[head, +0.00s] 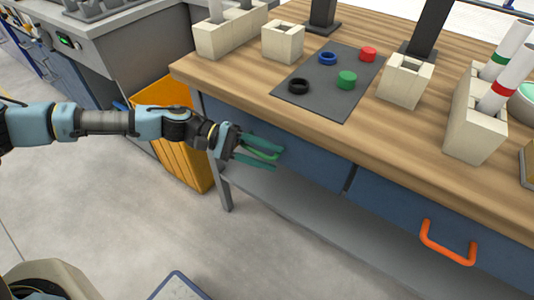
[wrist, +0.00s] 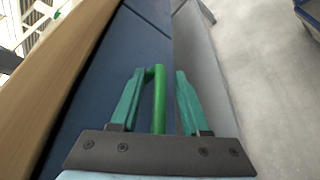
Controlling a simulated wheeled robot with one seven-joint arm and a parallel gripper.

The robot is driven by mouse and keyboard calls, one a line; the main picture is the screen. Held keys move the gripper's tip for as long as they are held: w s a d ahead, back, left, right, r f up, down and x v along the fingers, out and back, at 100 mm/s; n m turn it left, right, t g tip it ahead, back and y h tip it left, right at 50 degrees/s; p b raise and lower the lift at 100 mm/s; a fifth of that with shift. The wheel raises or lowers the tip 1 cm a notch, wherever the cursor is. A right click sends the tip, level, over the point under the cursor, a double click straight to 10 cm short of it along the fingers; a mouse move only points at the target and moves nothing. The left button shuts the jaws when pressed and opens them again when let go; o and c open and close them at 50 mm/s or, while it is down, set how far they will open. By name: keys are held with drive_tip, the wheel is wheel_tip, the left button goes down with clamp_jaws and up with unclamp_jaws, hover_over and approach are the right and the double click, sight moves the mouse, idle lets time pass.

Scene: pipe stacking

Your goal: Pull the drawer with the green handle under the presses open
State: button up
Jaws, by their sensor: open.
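The blue drawer (head: 310,162) under the wooden table top looks shut. Its green handle (head: 262,154) is partly hidden by my gripper in the head view. My gripper (head: 280,156) is open, with its teal fingers on either side of the handle. In the wrist view the green handle (wrist: 159,98) stands between the two fingers of my gripper (wrist: 160,80), nearer the left finger. A gap shows between the handle and the right finger. The drawer front (wrist: 110,60) is at the left of the wrist view.
A second blue drawer (head: 400,215) with an orange handle (head: 447,243) is to the right. A yellow bin (head: 172,150) stands behind my arm, beside the table leg. A grey shelf (head: 300,210) lies below the drawers.

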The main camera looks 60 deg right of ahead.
drive_tip(key=shift+c, duration=0.4)
clamp_jaws()
idle(0.9)
